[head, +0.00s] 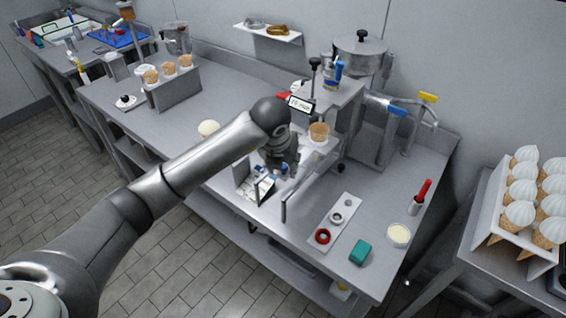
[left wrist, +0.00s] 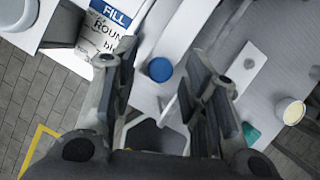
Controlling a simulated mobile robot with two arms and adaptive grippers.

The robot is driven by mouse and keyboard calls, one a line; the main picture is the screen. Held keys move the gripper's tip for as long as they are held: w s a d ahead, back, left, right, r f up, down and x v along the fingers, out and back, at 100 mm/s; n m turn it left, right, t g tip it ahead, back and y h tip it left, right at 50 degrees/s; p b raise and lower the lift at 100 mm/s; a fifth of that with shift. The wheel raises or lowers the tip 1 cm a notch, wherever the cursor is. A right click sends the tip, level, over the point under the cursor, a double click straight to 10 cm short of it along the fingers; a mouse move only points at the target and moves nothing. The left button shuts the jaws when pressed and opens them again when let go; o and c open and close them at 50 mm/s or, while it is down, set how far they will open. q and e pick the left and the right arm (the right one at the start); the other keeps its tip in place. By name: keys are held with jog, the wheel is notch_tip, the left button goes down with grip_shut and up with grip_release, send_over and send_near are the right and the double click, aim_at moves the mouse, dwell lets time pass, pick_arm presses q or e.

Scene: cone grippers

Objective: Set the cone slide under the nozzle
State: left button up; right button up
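A wafer cone (head: 319,132) stands upright at the filling machine (head: 343,100), beside a small sign. I take the part carrying it to be the cone slide, but my arm hides much of it. I cannot pick out the nozzle for sure. My left gripper (head: 278,170) is low over the bench in front of the machine. In the left wrist view its fingers (left wrist: 160,90) are apart with nothing between their tips. A round blue knob (left wrist: 160,69) shows beyond and between them; contact is not visible. My right gripper is not in view.
A white card (left wrist: 106,28) reading FILL stands close to the left gripper. A pale strip with rings (head: 336,219), a teal block (head: 360,253) and a cream-filled dish (head: 399,235) lie to the right. A cone rack (head: 178,92) stands at the left.

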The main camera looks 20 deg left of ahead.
pick_arm(q)
grip_shut()
jog(key=w+b, duration=0.1)
jog(key=w+d+b, duration=0.1)
jog(key=w, duration=0.1)
jog(key=shift+w+f, duration=0.1)
jog(key=shift+w+d+b, duration=0.2)
jog(key=shift+w+b, duration=0.1)
jog(key=shift+w, duration=0.05)
jog(key=shift+r, duration=0.3)
